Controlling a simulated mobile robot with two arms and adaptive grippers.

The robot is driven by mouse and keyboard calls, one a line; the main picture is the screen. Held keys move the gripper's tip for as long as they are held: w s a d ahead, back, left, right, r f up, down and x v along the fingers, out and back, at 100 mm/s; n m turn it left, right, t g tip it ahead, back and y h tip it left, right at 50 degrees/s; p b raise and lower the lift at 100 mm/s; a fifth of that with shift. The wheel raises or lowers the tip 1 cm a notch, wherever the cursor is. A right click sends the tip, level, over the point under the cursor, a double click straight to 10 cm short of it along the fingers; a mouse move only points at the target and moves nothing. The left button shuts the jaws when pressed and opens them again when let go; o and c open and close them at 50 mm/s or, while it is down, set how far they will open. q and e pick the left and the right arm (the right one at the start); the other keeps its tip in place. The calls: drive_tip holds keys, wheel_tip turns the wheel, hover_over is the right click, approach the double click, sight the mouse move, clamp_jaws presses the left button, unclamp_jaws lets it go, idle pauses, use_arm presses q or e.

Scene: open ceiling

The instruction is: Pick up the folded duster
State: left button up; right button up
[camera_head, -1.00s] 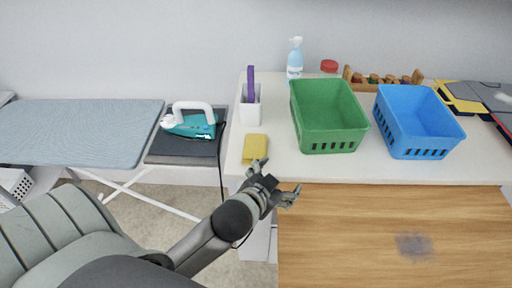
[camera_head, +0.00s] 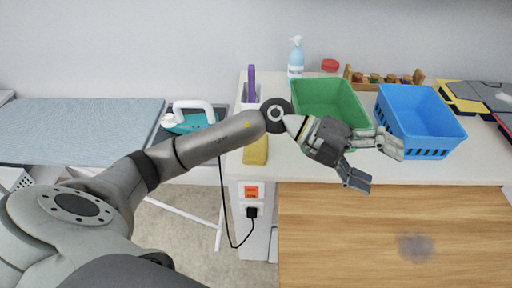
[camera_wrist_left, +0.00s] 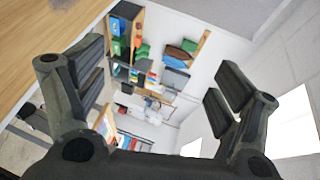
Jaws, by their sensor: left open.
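The folded duster (camera_head: 256,152) is a yellow folded cloth lying near the front left edge of the white counter. In the head view my left arm passes over its far part. My left gripper (camera_head: 374,162) is open and empty, raised to the right of the duster in front of the green and blue baskets. In the left wrist view its two fingers (camera_wrist_left: 160,95) are spread apart with nothing between them; the duster does not show there. My right gripper does not show.
A green basket (camera_head: 331,97) and a blue basket (camera_head: 419,115) stand on the counter (camera_head: 458,172). A white holder with a purple item (camera_head: 251,84), a spray bottle (camera_head: 295,58) and a wooden rack (camera_head: 384,80) stand behind.

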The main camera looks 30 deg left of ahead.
use_arm(q)
drive_tip(key=w+a+f+g+y, duration=0.1)
drive_tip(key=w+a+f+y, duration=0.1)
drive_tip(key=a+f+y, duration=0.4)
drive_tip(key=n+g+y+p, duration=0.1)
drive_tip(key=n+y, duration=0.2)
drive_tip(key=y, duration=0.6)
hover_over(256, 145)
drive_tip(key=f, duration=0.4)
drive_tip(key=shift+s+a+f, duration=0.15)
drive_tip(key=shift+a+f, duration=0.05)
drive_tip(key=shift+f, duration=0.2)
drive_tip(key=f, duration=0.1)
drive_tip(key=f+p, duration=0.1)
drive_tip(key=f, duration=0.1)
drive_tip(key=f+p, duration=0.1)
drive_tip(key=shift+w+d+f, duration=0.1)
drive_tip(key=shift+w+f, duration=0.05)
drive_tip(key=shift+w, duration=0.1)
drive_tip(key=shift+f, duration=0.5)
drive_tip(key=c, duration=1.1)
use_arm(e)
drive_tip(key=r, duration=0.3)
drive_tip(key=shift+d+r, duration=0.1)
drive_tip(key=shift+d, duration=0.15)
use_arm(q)
drive_tip(key=shift+r, duration=0.1)
